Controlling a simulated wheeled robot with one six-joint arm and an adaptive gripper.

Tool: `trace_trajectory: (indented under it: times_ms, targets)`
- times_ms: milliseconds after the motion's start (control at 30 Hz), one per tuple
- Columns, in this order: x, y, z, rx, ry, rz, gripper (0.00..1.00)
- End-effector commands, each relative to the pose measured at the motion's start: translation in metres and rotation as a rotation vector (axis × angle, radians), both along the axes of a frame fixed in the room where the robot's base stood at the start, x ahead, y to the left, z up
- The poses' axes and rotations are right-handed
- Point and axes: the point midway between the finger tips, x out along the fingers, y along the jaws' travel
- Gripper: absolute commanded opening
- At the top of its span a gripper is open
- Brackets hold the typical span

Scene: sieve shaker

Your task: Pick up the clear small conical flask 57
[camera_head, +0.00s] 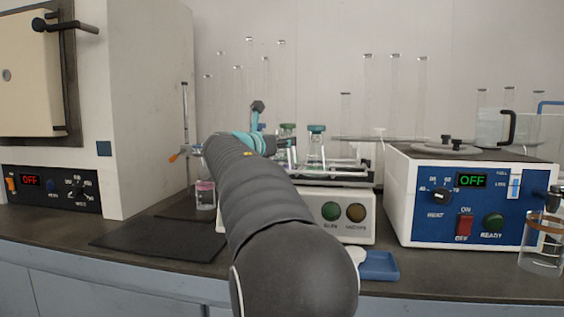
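A clear conical flask with a green stopper (316,150) stands upright on the low white shaker-like device in the middle of the bench. A second green-stoppered flask (288,136) stands just left of it, partly hidden by my arm. No number can be read on either, so I cannot tell which is flask 57. My dark arm reaches forward from the bottom centre, its far end left of both flasks. My gripper's fingers are hidden behind the arm, so what they hold does not show.
A white and blue device (470,190) with a jug on top stands at right. A beaker (543,245) stands at the right edge. A small blue tray (380,266) lies in front. A furnace-like box (150,110) and a dark mat (150,240) are at left.

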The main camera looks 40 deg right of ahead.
Motion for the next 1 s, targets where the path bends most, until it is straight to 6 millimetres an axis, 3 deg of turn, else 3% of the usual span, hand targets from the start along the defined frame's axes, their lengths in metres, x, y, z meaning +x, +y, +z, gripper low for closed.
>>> trace_trajectory:
  times_ms: [100, 567, 1000]
  targets:
    - [0.0, 0.0, 0.0, 0.0, 0.0, 0.0, 0.0]
    - [0.0, 0.0, 0.003, -0.001, -0.001, 0.0, 0.0]
    - [0.0, 0.0, 0.034, 0.0, -0.002, 0.0, 0.0]
